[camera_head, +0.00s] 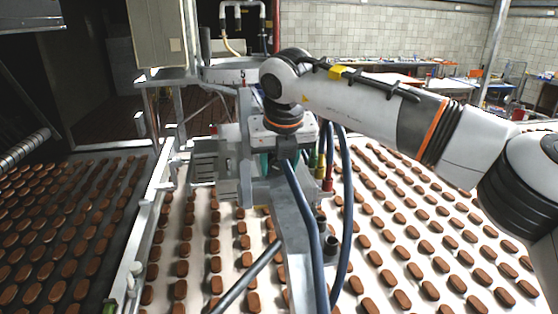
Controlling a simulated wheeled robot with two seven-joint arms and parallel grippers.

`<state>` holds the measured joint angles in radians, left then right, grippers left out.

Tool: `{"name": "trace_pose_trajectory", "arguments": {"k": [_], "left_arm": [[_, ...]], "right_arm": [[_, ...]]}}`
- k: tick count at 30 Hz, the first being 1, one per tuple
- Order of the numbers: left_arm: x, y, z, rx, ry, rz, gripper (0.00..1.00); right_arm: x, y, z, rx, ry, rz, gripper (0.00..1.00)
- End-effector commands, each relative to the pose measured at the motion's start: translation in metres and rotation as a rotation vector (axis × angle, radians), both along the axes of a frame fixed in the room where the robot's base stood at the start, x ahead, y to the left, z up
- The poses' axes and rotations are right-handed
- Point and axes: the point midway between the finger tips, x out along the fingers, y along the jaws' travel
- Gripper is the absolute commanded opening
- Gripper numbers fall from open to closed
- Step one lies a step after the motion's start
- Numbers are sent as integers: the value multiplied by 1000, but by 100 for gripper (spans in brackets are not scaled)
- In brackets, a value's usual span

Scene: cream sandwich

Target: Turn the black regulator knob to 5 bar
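My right arm reaches in from the right, and its wrist is bent down over the metal fixture (297,230) at the middle. My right gripper (272,140) is at the end of that wrist, among the fixture's grey brackets and hoses. Its fingers cannot be told apart from the metal parts around them, so I cannot see whether it is open or holds anything. The black regulator knob cannot be made out; the wrist and fixture may hide it. No pressure reading is legible. My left gripper is not in view.
Dark blue hoses (345,220) and coloured hose fittings (325,170) crowd the fixture's right side. A white conveyor (200,245) with rows of brown biscuits runs beneath. A metal rail (150,215) separates it from a darker biscuit belt at left. A beige cabinet (157,35) stands behind.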

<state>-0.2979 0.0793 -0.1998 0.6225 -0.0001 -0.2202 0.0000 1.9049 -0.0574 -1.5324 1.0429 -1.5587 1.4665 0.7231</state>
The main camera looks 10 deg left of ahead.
Motion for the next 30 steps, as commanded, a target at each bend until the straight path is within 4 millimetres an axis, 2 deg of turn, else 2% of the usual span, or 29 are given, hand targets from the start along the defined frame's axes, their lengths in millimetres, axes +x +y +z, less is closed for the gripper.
{"name": "trace_pose_trajectory", "arguments": {"k": [1, 6, 11, 21, 25, 30], "left_arm": [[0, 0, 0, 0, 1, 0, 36], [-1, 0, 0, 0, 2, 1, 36], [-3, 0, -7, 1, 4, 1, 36], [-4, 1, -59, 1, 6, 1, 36], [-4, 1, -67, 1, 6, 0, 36], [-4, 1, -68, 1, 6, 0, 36]], "right_arm": [[0, 0, 0, 0, 0, 0, 36], [0, 0, 1, 0, 0, 0, 8], [0, -1, -2, 21, 9, -1, 8], [3, -7, -7, 328, 134, -3, 8], [4, -8, -4, 424, 174, -2, 8], [4, -8, 0, 462, 189, -1, 8]]}}
